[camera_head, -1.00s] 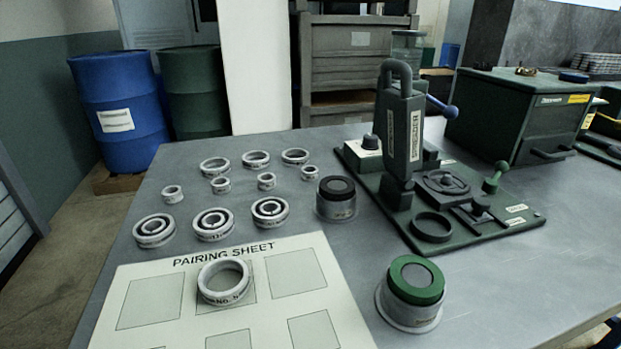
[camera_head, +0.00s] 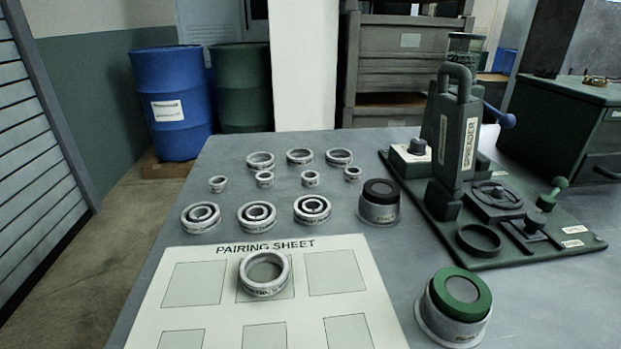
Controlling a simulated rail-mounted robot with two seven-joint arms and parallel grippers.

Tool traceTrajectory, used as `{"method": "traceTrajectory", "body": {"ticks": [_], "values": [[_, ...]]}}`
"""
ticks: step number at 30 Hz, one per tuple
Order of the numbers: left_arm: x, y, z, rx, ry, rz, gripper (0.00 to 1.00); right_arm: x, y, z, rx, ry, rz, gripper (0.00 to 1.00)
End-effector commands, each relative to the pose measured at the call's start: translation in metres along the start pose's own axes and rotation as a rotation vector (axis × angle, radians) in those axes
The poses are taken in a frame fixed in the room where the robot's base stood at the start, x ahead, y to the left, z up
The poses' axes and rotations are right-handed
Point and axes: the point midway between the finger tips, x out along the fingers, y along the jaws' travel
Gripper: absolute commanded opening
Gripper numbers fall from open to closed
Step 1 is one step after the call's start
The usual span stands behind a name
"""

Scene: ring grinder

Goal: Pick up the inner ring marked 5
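Several small inner rings stand in a row on the table in the head view: the leftmost (camera_head: 218,183), a second (camera_head: 265,179), a third (camera_head: 310,179) and the rightmost (camera_head: 352,174). Their marks are too small to read, so I cannot tell which is number 5. A larger outer ring (camera_head: 264,287) lies on the upper middle square of the pairing sheet (camera_head: 200,257). Neither of my grippers is in view.
Behind the small rings lie larger rings (camera_head: 299,157); in front are assembled bearings (camera_head: 257,217). A black-topped cup (camera_head: 379,206) and green-topped cup (camera_head: 454,307) stand right of them. The spreader (camera_head: 456,140) stands on a green base at right. Table left of the rings is clear.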

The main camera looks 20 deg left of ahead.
Motion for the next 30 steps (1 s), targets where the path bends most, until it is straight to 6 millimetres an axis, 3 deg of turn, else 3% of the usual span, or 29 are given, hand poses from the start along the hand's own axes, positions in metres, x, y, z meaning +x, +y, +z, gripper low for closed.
{"method": "traceTrajectory", "body": {"ticks": [14,23,30], "values": [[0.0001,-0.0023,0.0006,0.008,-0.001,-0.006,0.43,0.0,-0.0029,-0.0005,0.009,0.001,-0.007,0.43],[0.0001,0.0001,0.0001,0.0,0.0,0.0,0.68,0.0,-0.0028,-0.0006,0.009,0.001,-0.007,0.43],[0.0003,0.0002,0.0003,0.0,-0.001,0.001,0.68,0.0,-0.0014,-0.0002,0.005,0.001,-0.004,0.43]]}}
